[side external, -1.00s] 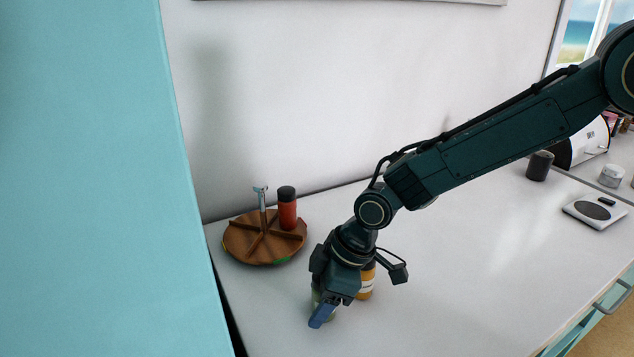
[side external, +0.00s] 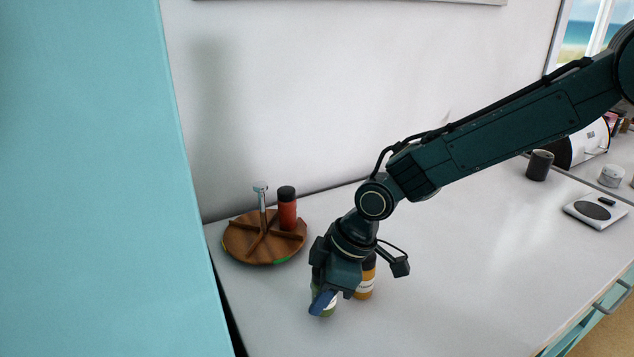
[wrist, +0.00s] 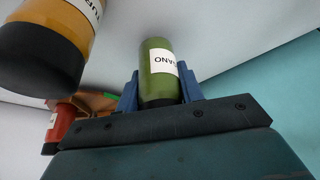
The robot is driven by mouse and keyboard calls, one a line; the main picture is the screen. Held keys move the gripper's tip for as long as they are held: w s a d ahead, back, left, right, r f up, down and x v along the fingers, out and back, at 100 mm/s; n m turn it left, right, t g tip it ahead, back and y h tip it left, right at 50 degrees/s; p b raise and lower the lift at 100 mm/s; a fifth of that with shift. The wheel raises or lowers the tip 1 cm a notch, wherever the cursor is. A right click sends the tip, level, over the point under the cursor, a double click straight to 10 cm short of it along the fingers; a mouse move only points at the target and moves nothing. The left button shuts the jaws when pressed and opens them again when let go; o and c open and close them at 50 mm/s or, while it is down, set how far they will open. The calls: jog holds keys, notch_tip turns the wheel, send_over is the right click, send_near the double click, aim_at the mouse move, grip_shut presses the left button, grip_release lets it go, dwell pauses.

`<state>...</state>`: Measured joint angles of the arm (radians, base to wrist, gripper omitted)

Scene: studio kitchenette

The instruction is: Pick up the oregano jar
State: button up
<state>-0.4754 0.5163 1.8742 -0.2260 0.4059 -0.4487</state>
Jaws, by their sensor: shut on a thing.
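The oregano jar (wrist: 157,65) is green with a white label whose letters read upside down in the wrist view. It stands between the two blue fingers of my gripper (wrist: 160,88), which is shut on it. In the side external view my gripper (side external: 322,300) points down over the counter, and the green jar (side external: 328,311) shows only in part behind a finger. I cannot tell whether the jar touches the counter.
A yellow-orange jar with a dark lid (side external: 365,280) stands close beside my gripper; it is large in the wrist view (wrist: 60,25).

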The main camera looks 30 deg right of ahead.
notch_tip(320, 180, up, 19)
jog(key=shift+f, duration=0.2)
dwell(0.3)
dwell(0.5)
